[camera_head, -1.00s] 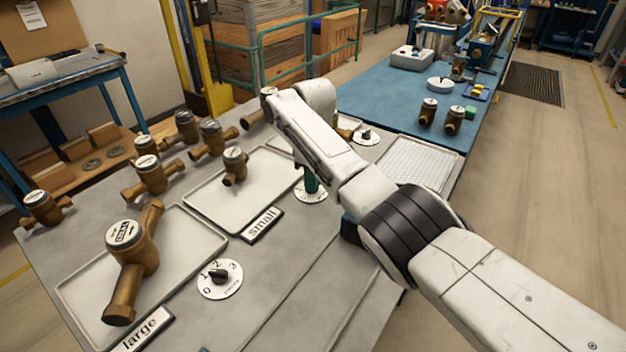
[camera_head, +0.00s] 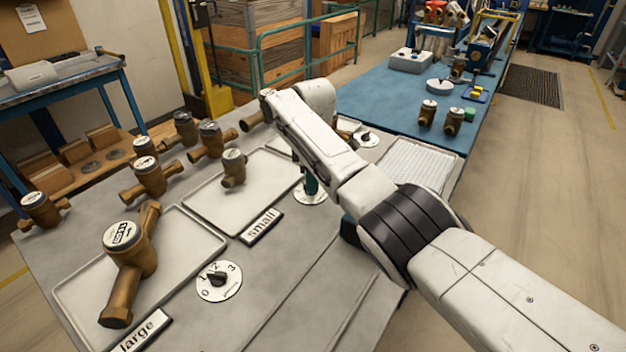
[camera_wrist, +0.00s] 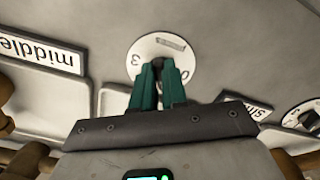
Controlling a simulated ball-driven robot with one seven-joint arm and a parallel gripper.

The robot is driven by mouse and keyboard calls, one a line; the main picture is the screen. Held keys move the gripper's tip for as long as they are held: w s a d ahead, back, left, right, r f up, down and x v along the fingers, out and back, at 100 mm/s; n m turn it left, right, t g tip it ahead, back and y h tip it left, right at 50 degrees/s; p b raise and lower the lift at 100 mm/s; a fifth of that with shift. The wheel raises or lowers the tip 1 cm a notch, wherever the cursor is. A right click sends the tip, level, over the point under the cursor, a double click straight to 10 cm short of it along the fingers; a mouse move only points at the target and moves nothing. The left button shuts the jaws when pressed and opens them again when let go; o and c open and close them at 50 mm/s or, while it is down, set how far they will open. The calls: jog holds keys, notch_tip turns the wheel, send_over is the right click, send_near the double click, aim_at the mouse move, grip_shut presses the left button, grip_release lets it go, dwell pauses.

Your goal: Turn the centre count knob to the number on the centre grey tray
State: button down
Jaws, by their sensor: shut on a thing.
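The centre count knob's white dial (camera_head: 312,195) sits on the grey bench beside the centre tray, partly hidden by my arm. In the wrist view the dial (camera_wrist: 178,50) shows a 3 at its left and a 0 at its right. My gripper (camera_wrist: 172,85), with green fingers, is shut on the dark knob, which is mostly hidden between them. Its pointer direction cannot be told. The centre grey tray (camera_head: 262,178) has a "small" label (camera_head: 262,226) at its front edge, and one brass meter (camera_head: 233,168) stands on it. I see no number on the tray.
The front tray (camera_head: 78,290), labelled "large", holds a big brass meter (camera_head: 127,270); its dial (camera_head: 219,281) is nearby. Several brass meters stand along the bench's left side. Another dial (camera_head: 366,139) lies beyond my arm. A "middle" label (camera_wrist: 40,52) shows in the wrist view.

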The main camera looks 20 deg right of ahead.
jog(key=c, duration=1.2)
grip_release()
jog(key=shift+o, duration=0.2)
notch_tip(320, 180, up, 11)
jog(key=shift+f, duration=0.1)
